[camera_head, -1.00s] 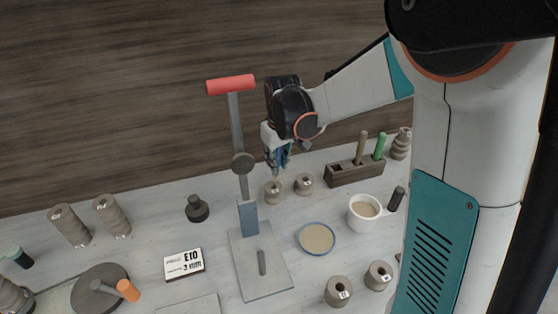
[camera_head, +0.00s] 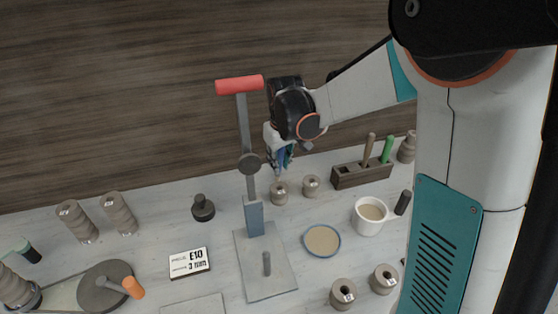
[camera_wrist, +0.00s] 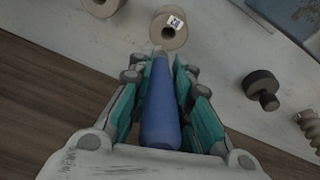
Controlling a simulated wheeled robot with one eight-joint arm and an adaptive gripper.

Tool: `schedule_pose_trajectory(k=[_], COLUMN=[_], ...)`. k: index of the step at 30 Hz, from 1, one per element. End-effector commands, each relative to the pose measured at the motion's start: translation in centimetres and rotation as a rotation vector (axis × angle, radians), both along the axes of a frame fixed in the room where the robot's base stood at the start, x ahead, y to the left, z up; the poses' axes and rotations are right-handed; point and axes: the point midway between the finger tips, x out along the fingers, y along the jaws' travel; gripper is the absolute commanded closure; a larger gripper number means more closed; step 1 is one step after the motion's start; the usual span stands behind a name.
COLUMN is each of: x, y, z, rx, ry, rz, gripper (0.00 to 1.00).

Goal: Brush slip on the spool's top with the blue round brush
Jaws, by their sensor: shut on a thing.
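My gripper (camera_head: 281,160) is shut on the blue round brush (camera_wrist: 162,105), which points away from the wrist between the teal fingers. The brush's pale tip shows at the near edge of a grey-brown spool (camera_wrist: 167,28) with a dark centre hole and a small label. In the head view the gripper hangs just above and behind this spool (camera_head: 279,193). I cannot tell whether the tip touches it. A shallow blue-rimmed dish of tan slip (camera_head: 322,241) lies in front, to the right of the press.
A press with a red handle (camera_head: 239,84) stands close left of my gripper. A second spool (camera_head: 311,186), a white mug (camera_head: 369,216) and a dark tool block (camera_head: 361,174) are to the right. An E10 card (camera_head: 189,263) and a dark stamp (camera_head: 203,208) lie left.

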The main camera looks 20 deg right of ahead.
Motion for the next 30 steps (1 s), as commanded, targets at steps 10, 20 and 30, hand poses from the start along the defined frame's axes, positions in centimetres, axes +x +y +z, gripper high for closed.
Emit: schedule_pose_trajectory(k=[10,20,30], x=[0.0,0.01,0.0], y=[0.0,0.0,0.0], z=[-0.43,-0.65,-0.19], rx=[0.0,0.0,0.0], ry=[0.0,0.0,0.0], rz=[0.0,0.0,0.0], gripper=[0.99,0.99,0.99])
